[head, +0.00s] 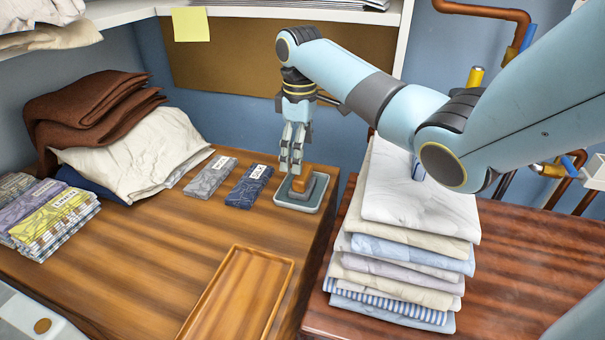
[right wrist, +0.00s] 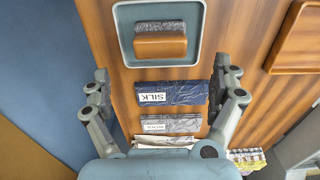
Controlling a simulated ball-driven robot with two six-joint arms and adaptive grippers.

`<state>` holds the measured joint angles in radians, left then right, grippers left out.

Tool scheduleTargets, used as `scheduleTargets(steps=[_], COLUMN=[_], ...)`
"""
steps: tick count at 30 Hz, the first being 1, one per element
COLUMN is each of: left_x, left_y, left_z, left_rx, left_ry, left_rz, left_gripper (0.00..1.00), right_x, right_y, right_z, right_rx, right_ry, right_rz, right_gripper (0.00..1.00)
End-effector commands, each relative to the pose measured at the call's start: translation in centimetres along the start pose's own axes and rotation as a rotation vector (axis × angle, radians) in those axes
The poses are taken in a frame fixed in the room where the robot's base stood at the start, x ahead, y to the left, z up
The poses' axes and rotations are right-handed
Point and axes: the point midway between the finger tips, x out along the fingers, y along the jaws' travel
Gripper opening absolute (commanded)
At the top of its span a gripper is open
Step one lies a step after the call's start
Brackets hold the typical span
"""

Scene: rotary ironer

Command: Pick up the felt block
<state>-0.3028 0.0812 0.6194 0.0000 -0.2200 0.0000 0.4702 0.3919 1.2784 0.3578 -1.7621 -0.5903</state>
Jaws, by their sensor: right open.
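The felt block (head: 301,186), grey with a brown upper part, sits in a small grey tray (head: 314,205) near the right end of the wooden table. It also shows in the right wrist view (right wrist: 160,40), ahead of the fingers, with the tray around it. My right gripper (head: 291,163) points down just above the block, which it partly hides in the head view. In the right wrist view its two fingers (right wrist: 166,82) are wide apart with nothing between them. My left gripper is not in view.
Dark blue SILK (head: 249,187) and grey (head: 210,177) folded cloths lie left of the tray. A wooden tray (head: 281,278) lies in front. A tall stack of folded linen (head: 405,255) stands to the right, below my arm. Brown and cream cloths (head: 140,150) lie at the left.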

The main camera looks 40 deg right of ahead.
Motion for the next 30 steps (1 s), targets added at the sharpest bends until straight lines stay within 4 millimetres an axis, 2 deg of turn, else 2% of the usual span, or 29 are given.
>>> scheduleTargets(steps=[4,15,23,30], left_x=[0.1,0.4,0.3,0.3], left_y=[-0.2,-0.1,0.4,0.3], left_z=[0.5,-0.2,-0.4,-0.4], left_rx=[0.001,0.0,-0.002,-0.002], left_ry=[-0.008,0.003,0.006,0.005], left_rz=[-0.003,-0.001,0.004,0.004], left_gripper=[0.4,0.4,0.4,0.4], right_x=[1.4,6.3,6.6,6.6], right_y=[0.0,-0.2,-0.2,-0.2], right_z=[0.1,0.1,0.0,0.0], right_rx=[0.0,0.0,0.0,0.0], right_ry=[-0.001,-0.001,0.0,0.0], right_rz=[0.001,0.002,0.003,0.003], right_gripper=[0.94,0.94,0.94,0.64])
